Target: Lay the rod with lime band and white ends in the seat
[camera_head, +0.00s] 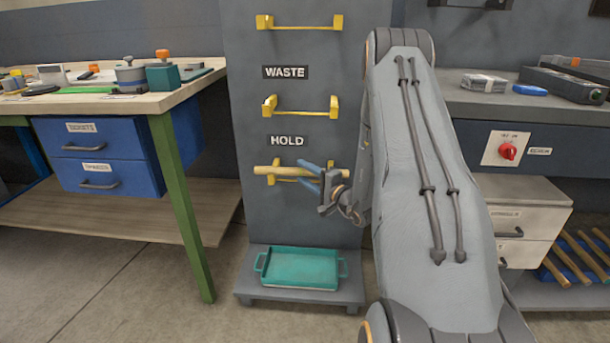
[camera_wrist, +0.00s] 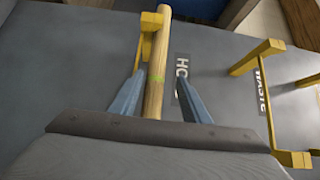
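A pale wooden rod (camera_head: 290,170) lies level at the yellow bracket (camera_head: 275,180) under the HOLD label. My gripper (camera_head: 304,168) reaches in from the right with two blue fingers. In the wrist view my gripper (camera_wrist: 158,78) has its fingers apart on either side of the rod near the band, with gaps to the wood. A bracket end (camera_wrist: 150,22) stands beside the rod's far end.
Above are an empty bracket (camera_head: 300,106) under the WASTE label and another empty top bracket (camera_head: 300,22). A teal tray (camera_head: 300,284) sits on the low base. Workbenches stand left (camera_head: 120,104) and right (camera_head: 480,100). Several rods (camera_head: 570,268) lie at lower right.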

